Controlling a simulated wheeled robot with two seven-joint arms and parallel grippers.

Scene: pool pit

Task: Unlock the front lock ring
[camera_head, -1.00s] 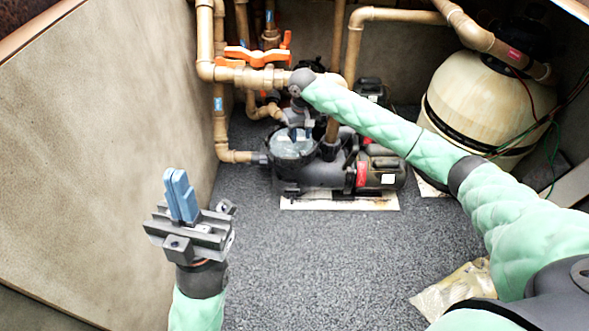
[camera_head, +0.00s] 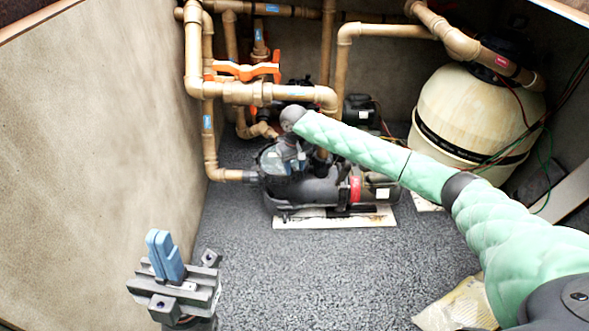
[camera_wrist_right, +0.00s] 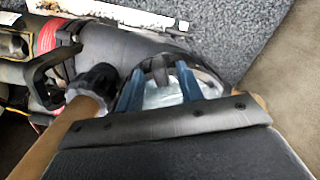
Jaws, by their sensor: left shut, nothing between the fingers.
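The front pump (camera_head: 325,192) is dark, with a clear round lid (camera_head: 270,160) at its left end inside a dark lock ring. My right gripper (camera_head: 298,160) reaches down over the lid and hides part of the ring. In the right wrist view, the lock ring (camera_wrist_right: 208,72) curves around the pale clear lid (camera_wrist_right: 165,97). The blue fingers of my right gripper (camera_wrist_right: 160,82) stand apart over the lid, with a dark ring tab (camera_wrist_right: 160,66) between them. I cannot tell whether they touch it. My left gripper (camera_head: 164,252) is shut and empty, far from the pump.
Tan pipes (camera_head: 240,93) with an orange valve handle (camera_head: 245,70) stand behind the pump. A vertical pipe rises close beside my right gripper. A beige filter tank (camera_head: 470,110) is at the right. Gravel floor (camera_head: 310,275) is clear in front.

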